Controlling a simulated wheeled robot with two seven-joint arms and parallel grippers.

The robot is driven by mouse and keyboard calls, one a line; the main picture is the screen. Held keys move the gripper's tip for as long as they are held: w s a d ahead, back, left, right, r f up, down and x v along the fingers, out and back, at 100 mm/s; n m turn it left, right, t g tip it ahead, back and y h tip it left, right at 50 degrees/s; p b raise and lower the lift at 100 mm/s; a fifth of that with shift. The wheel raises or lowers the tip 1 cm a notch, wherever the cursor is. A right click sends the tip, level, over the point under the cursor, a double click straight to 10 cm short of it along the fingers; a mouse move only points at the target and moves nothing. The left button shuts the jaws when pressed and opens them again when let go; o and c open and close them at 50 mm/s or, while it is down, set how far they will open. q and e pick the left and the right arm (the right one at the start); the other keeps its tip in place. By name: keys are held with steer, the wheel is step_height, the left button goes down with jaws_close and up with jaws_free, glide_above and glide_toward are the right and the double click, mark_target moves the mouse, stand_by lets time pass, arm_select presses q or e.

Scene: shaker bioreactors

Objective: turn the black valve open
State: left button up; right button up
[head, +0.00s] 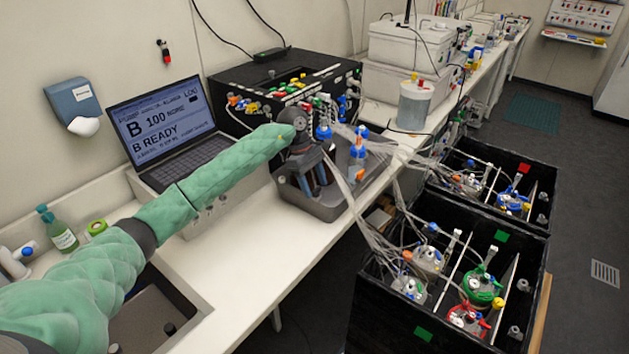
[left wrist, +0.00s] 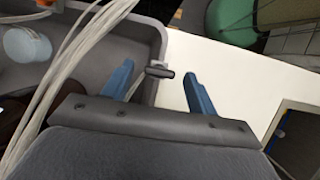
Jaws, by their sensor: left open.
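The black valve (left wrist: 160,72) shows in the left wrist view as a small dark handle at the rim of a grey tray (left wrist: 152,35), next to the white bench top. My left gripper (left wrist: 158,69) is open, with one blue finger on each side of the handle. A gap shows between the handle and each finger. I cannot tell how far the handle lies beyond the fingertips. In the head view my left gripper (head: 316,184) points down over the grey tray, and I cannot make out the valve there. My right gripper is not in view.
Pale tubes (head: 347,175) run from the tray to black crates (head: 385,318) at the right, close beside my left gripper. Behind stand a laptop (head: 160,122) and a black box (head: 232,78) with coloured fittings. The bench front (head: 250,262) is clear.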

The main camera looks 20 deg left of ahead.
arm_select(q)
steer(key=shift+d+f, duration=0.1)
steer(key=shift+f, duration=0.2)
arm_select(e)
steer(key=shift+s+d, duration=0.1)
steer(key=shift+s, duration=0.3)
arm_select(q)
steer(key=shift+c, duration=0.2)
steer(key=c, duration=1)
steer(key=shift+o, duration=0.2)
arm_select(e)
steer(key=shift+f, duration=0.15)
